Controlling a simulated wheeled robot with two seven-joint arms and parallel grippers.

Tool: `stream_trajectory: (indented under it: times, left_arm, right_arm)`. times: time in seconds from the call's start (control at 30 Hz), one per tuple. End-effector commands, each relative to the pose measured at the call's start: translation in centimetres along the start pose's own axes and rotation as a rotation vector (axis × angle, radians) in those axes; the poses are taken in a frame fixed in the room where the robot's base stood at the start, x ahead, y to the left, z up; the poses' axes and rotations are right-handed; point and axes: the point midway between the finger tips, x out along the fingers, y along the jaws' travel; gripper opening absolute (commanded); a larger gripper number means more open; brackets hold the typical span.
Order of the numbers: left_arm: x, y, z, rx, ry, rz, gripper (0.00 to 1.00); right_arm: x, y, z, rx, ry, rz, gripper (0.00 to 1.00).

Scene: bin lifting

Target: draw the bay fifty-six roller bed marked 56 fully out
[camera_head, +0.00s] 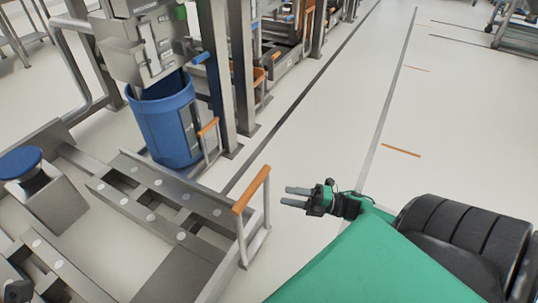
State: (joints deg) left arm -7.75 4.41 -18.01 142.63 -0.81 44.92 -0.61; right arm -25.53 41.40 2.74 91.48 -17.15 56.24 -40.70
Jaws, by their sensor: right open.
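A grey metal roller bed (127,203) with round pale studs lies low at the left. An upright grey frame with an orange grip bar (251,190) stands at its right end. No number 56 is legible, so I cannot tell whether this is the marked bed. My right gripper (285,196) is open and empty, its two grey fingers pointing left towards the orange bar with a gap between.
A blue bin (162,122) stands behind the bed under a grey machine (135,42). A smaller orange handle (207,127) is beside it. A blue round cap (20,162) sits at the left.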

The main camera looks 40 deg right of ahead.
Motion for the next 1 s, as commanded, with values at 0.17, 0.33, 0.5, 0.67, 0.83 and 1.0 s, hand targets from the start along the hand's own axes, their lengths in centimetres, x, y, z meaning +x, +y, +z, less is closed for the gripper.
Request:
stream_trajectory:
  times: [0.17, 0.33, 0.5, 0.67, 0.83, 1.0]
  left_arm:
    - [0.1, 0.0, -0.4, 0.002, 0.028, 0.004, 0.36]
    - [0.1, 0.2, -0.5, -0.004, 0.048, 0.008, 0.36]
    - [0.3, 0.6, -0.2, -0.020, 0.065, 0.012, 0.36]
    - [0.6, 1.0, 0.0, -0.031, 0.077, 0.015, 0.36]
    - [0.9, 1.2, 0.0, -0.041, 0.088, 0.017, 0.36]
    - [1.0, 1.3, 0.1, -0.045, 0.083, 0.017, 0.36]
  right_arm:
    - [1.8, 0.0, 0.1, -0.002, 0.004, 0.001, 0.47]
    - [5.1, -0.1, 0.0, -0.003, 0.005, 0.003, 0.47]
    - [8.8, -0.1, 0.1, -0.002, 0.004, 0.003, 0.47]
    - [11.6, 0.0, 0.0, -0.003, 0.004, 0.002, 0.47]
    - [13.3, 0.0, 0.0, 0.000, 0.003, 0.000, 0.47]
    - [13.9, 0.0, 0.0, 0.000, 0.002, -0.001, 0.47]
